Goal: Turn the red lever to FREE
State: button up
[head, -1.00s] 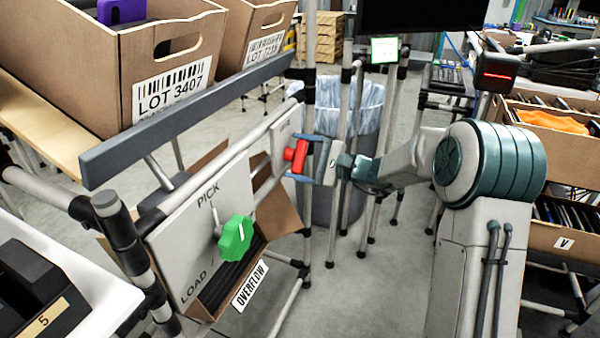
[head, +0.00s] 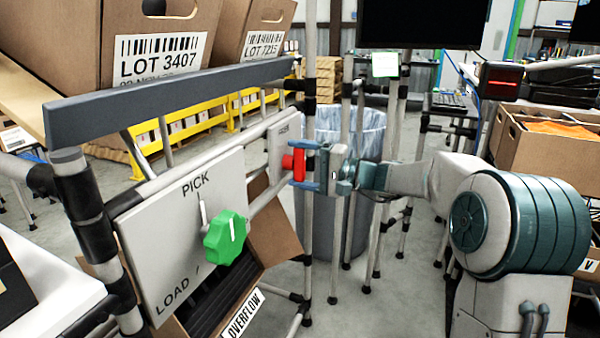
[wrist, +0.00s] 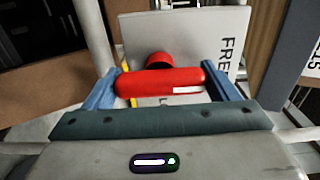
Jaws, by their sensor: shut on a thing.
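The red lever (head: 298,165) is mounted on a small grey plate (head: 279,148) on the rail, right of the larger PICK/LOAD panel. In the wrist view the red lever (wrist: 160,82) lies crosswise between the blue fingers of my gripper (wrist: 162,88). The plate carries the word FREE (wrist: 226,58) at its right side; another label below the lever is mostly hidden by it. In the head view my gripper (head: 306,168) reaches in from the right, its fingers shut on the lever.
A green knob (head: 225,238) sits on the PICK/LOAD panel (head: 165,245). An OVERFLOW carton (head: 285,240) is tilted beneath. A grey bar (head: 170,92) runs above, with LOT cartons (head: 75,45) behind. A lined bin (head: 365,130) stands behind my gripper.

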dwell(0.4)
jog(key=o, duration=0.9)
jog(key=shift+o, duration=0.2)
jog(key=p+v, duration=0.3)
jog(key=v, duration=1.1)
jog(key=shift+a+p, duration=0.15)
jog(key=shift+p, duration=0.15)
